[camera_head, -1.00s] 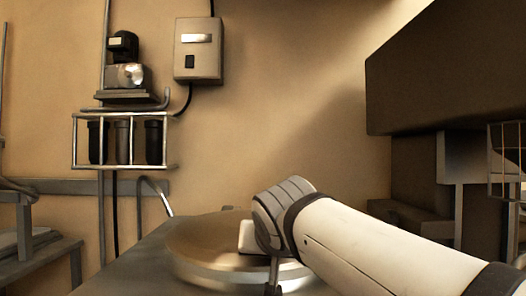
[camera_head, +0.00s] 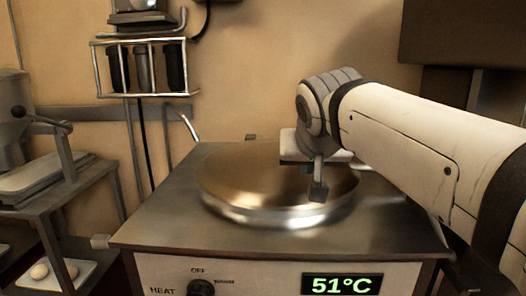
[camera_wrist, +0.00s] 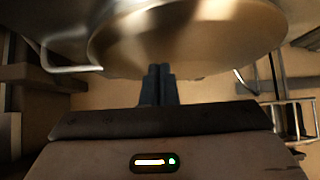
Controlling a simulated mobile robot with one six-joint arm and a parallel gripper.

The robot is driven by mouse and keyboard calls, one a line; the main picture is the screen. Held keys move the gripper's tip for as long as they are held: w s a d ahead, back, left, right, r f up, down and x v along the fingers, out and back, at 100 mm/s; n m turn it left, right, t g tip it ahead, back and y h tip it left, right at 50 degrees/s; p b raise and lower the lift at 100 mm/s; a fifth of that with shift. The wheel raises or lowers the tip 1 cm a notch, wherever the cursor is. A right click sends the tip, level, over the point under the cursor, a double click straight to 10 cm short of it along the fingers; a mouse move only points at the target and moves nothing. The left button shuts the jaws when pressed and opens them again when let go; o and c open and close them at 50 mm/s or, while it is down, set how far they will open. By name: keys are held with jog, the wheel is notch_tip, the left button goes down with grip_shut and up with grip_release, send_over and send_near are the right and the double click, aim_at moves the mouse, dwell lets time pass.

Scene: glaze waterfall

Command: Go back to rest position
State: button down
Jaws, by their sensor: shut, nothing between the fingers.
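My gripper (camera_head: 317,190) hangs at the end of my white arm in the head view, in front of the right part of a round metal plate on a steel heater. In the wrist view my gripper (camera_wrist: 158,72) shows two dark fingers close together with nothing between them. Whether the fingertips touch the plate cannot be told. The round plate (camera_head: 240,180) is bare where it shows; it also fills the top of the wrist view (camera_wrist: 180,35).
The heater (camera_head: 150,220) has a knob (camera_head: 201,288) and a green display (camera_head: 342,285) reading 51°C. A wall rack (camera_head: 143,67) holds dark cylinders. A side stand (camera_head: 60,190) is at left, with a tray of pale round things (camera_head: 55,272) below. A dark cabinet (camera_head: 465,35) hangs at right.

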jog(key=s+d+f+g+p, duration=0.2)
jog(key=s+d+g+p, duration=0.1)
jog(key=s+p, duration=0.5)
jog(key=s+d+f+g+p, duration=0.2)
jog(key=s+f+g+p, duration=0.1)
jog(key=s+p, duration=0.5)
jog(key=p, duration=0.2)
jog(key=shift+d+f+n+g+p, duration=0.3)
jog(key=shift+d+f+p, duration=0.05)
jog(key=shift+d+p, duration=0.05)
jog(key=shift+s, duration=0.1)
